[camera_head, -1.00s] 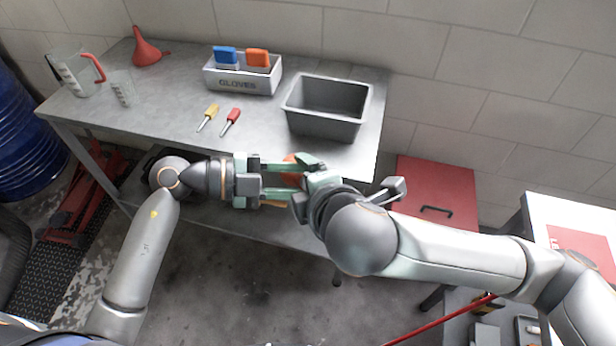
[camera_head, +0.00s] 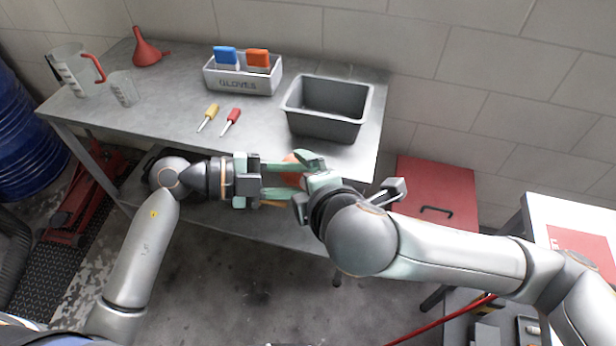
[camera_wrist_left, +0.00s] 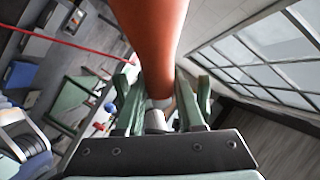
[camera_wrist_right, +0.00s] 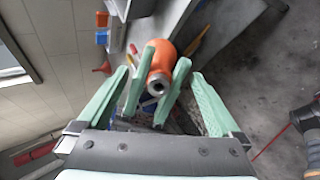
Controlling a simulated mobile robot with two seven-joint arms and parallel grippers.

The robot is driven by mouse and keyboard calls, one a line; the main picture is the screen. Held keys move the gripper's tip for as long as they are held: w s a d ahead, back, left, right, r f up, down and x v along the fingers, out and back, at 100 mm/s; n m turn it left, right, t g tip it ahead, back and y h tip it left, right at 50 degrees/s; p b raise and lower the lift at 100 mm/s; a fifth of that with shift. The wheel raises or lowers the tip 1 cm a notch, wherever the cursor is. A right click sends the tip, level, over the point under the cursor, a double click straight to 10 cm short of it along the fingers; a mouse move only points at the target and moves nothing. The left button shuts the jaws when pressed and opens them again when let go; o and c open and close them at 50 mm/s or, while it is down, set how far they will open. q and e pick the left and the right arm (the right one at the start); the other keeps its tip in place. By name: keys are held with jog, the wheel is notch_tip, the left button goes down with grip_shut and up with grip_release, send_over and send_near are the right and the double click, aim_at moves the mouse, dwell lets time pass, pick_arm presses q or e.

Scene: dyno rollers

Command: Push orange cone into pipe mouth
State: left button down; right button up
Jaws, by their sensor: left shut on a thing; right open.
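My left gripper (camera_head: 288,180) is shut on an orange, tapering thing, which I take for the orange cone (camera_head: 290,158). In the left wrist view the cone (camera_wrist_left: 150,35) rises large between the fingers, with a grey metal end below it. In the right wrist view the orange body (camera_wrist_right: 162,60) ends in a round grey metal mouth (camera_wrist_right: 157,86) between the left fingers. My right gripper (camera_wrist_right: 160,100) is open, its fingers spread on either side of the left fingers and the metal end. I cannot tell whether they touch. No separate pipe mouth can be made out.
The grippers meet at the front edge of the grey workbench (camera_head: 165,90). On it are a grey bin (camera_head: 330,128), a gloves box (camera_head: 240,82), yellow (camera_head: 209,115) and red (camera_head: 231,120) screwdrivers, a red funnel (camera_head: 146,52) and a jug (camera_head: 70,75). A red cabinet (camera_head: 435,185) stands right.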

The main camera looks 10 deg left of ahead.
jog(key=shift+r, duration=0.1)
jog(key=v, duration=1.1)
jog(key=shift+s+d+r, duration=0.15)
jog(key=shift+s+d, duration=0.05)
jog(key=shift+s, duration=0.1)
jog(key=shift+a, duration=0.1)
